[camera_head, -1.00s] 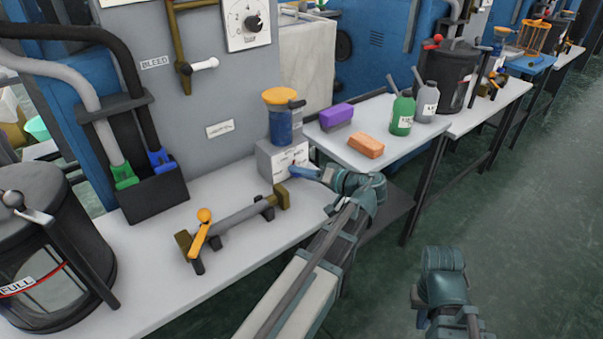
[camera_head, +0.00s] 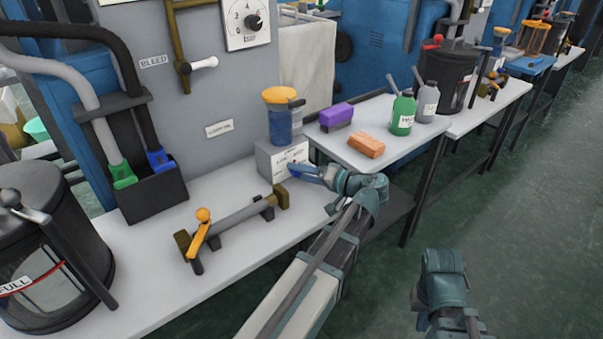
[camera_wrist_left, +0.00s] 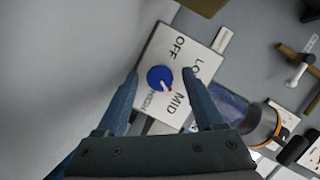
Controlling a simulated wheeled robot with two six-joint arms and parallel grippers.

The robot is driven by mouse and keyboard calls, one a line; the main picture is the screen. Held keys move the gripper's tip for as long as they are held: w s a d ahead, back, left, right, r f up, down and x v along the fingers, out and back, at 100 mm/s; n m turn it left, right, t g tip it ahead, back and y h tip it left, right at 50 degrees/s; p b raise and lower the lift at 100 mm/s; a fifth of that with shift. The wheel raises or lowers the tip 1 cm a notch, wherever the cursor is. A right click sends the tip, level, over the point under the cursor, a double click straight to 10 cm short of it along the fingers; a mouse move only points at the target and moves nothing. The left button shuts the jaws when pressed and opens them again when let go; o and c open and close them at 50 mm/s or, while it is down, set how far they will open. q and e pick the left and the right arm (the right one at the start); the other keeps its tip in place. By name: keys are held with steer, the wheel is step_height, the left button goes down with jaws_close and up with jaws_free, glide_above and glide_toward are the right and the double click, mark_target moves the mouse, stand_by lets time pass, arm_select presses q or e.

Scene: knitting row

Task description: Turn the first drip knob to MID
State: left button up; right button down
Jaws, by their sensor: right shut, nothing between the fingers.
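The first drip knob is a round blue knob (camera_wrist_left: 160,79) on a white dial plate (camera_wrist_left: 158,48) marked OFF, LO, MID and HIGH in the left wrist view. In the head view the grey drip box (camera_head: 268,157) stands at the bench's right end, under a blue jar with a yellow lid (camera_head: 280,122). My left gripper (camera_head: 294,169) is in front of it. In the left wrist view its open fingers (camera_wrist_left: 164,92) appear on either side of the knob, apart from it. My right gripper (camera_head: 421,322) hangs low, away from the bench.
A brass-ended bar with an orange lever (camera_head: 199,237) lies on the bench left of the box. An orange block (camera_head: 367,144), a purple block (camera_head: 336,116) and a green bottle (camera_head: 403,114) stand on the table behind. The floor at right is clear.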

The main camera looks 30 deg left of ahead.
arm_select(q)
steer(key=p+v, duration=0.3)
steer(key=v, duration=1)
steer(key=shift+s+d+r, duration=0.1)
steer(key=shift+d+r, duration=0.05)
steer(key=shift+d, duration=0.2)
